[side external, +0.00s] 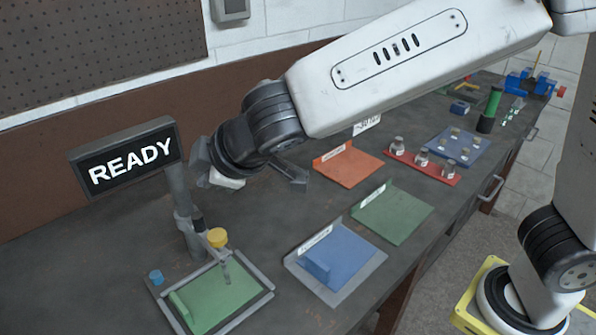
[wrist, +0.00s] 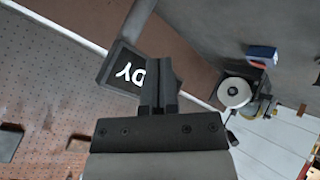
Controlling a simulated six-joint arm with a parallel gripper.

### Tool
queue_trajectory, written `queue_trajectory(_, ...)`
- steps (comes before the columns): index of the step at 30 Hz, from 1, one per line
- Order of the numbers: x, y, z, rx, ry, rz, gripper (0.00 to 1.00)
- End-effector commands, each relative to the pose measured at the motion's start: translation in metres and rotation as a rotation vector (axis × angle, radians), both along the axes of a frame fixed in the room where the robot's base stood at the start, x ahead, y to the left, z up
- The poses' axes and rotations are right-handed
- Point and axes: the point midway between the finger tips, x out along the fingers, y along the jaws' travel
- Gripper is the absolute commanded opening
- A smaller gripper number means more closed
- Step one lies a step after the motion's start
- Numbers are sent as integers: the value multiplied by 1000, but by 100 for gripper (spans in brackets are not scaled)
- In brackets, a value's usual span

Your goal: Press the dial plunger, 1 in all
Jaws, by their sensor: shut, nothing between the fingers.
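The dial plunger has a round yellow cap (side external: 218,237) in the side view. It stands above a green plate in a grey frame (side external: 262,283) at the front left of the bench. A READY sign (side external: 128,158) stands on a post behind it. My gripper (wrist: 158,80) is shut and empty, with its fingers together in the wrist view. In the side view it is partly hidden by my wrist, above the plunger and apart from it. The sign (wrist: 123,67) also shows beside the fingers in the wrist view. I cannot clearly identify the plunger there.
A blue tray (side external: 350,281), a green tray (side external: 394,214) and an orange tray (side external: 348,167) lie to the right. A red rack (side external: 435,174) with small jars is farther back. A small blue cylinder (side external: 155,277) stands left of the frame. A pegboard (side external: 90,45) is behind.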

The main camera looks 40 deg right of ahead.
Motion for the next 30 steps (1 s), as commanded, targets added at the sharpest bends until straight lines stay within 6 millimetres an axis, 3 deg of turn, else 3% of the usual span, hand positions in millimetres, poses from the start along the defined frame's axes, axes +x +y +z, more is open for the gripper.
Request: queue_trajectory(30, 0, 0, -80, -1, 1, 1, 0)
